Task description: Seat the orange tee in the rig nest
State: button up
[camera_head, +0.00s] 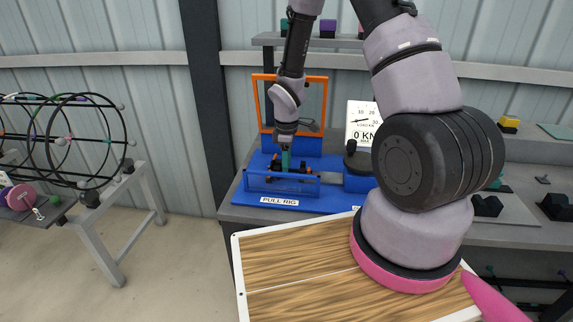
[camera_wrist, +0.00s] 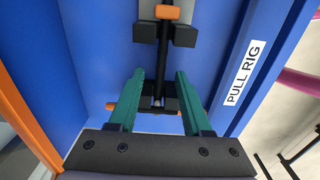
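My gripper (camera_wrist: 160,74) has two teal fingers, spread apart with a visible gap between them. It points down into the blue pull rig (camera_wrist: 95,40); the head view shows it low over the rig's front (camera_head: 285,168). A black block and dark rod lie between and beyond the fingers. A short orange end (camera_wrist: 111,105) shows left of the left finger, low in the wrist view; it may be part of the orange tee, mostly hidden by the fingers and black block. Another orange piece (camera_wrist: 167,12) sits on a dark clamp-like part at the top. I cannot tell whether the tee is seated.
An orange frame (camera_head: 325,102) stands behind the rig, and a gauge (camera_head: 361,122) reading 0 KN stands to its right. A wooden-topped table (camera_head: 300,262) is in front. A rack with black hoops (camera_head: 107,135) is at left. Shelves with small parts are at right.

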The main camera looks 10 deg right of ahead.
jog(key=s+d+r+m+t, duration=0.2)
jog(key=s+r+m, duration=0.15)
jog(key=r, duration=1.05)
jog(key=s+d+r+m+t, duration=0.15)
jog(key=r+m, duration=0.25)
jog(key=r, duration=1.1)
jog(key=s+d+r+m+t+y, duration=0.2)
jog(key=s+r+m+t, duration=0.1)
jog(key=s+r+m, duration=0.7)
jog(key=s+r, duration=0.3)
jog(key=s, duration=0.1)
jog(key=shift+d+t, duration=0.15)
jog(key=shift+t, duration=0.2)
